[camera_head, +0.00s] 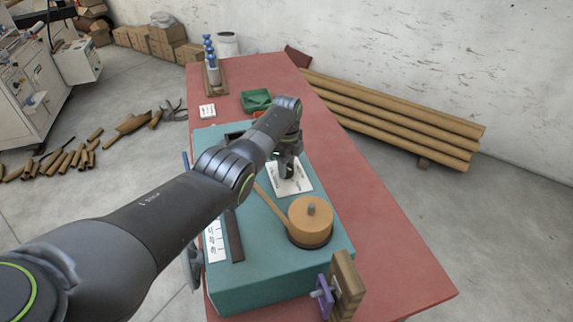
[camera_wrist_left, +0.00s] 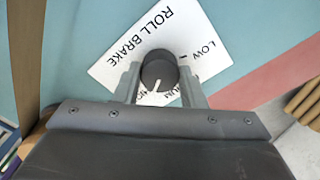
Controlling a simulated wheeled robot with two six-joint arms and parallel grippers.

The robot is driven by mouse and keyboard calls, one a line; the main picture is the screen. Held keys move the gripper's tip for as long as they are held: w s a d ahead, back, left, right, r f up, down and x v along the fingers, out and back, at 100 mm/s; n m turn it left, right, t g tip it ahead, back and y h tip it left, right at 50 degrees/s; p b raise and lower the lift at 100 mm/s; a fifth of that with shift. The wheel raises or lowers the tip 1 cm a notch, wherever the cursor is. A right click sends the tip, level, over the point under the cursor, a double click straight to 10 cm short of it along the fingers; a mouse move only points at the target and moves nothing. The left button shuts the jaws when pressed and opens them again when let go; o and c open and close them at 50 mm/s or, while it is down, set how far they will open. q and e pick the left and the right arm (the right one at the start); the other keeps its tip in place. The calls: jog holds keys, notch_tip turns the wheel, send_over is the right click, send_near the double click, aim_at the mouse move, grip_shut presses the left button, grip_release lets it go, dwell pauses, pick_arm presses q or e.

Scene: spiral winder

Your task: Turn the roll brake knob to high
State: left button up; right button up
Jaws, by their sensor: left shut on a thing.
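The roll brake knob (camera_wrist_left: 158,72) is a dark round knob on a white label plate (camera_wrist_left: 115,68) in the left wrist view. The plate reads "ROLL BRAKE" and "LOW"; other lettering below is partly covered by my gripper. A white pointer line on the knob points toward the bottom of that view, away from "LOW". My left gripper (camera_wrist_left: 160,80) is shut on the knob, one finger on each side. In the head view my left gripper (camera_head: 289,168) reaches down onto the white plate (camera_head: 292,183), and the knob is mostly hidden. My right gripper is not in view.
The teal machine (camera_head: 270,270) stands on a red table (camera_head: 385,225). A tan roll (camera_head: 311,216) with a strip sits in front of the plate. A green tray (camera_head: 256,97) and a blue-knobbed stand (camera_head: 212,68) are farther back. Cardboard tubes (camera_head: 400,115) lie along the wall.

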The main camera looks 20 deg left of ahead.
pick_arm(q)
jog(key=shift+w+r+m, duration=0.15)
jog(key=shift+m, duration=0.85)
jog(key=o, duration=1)
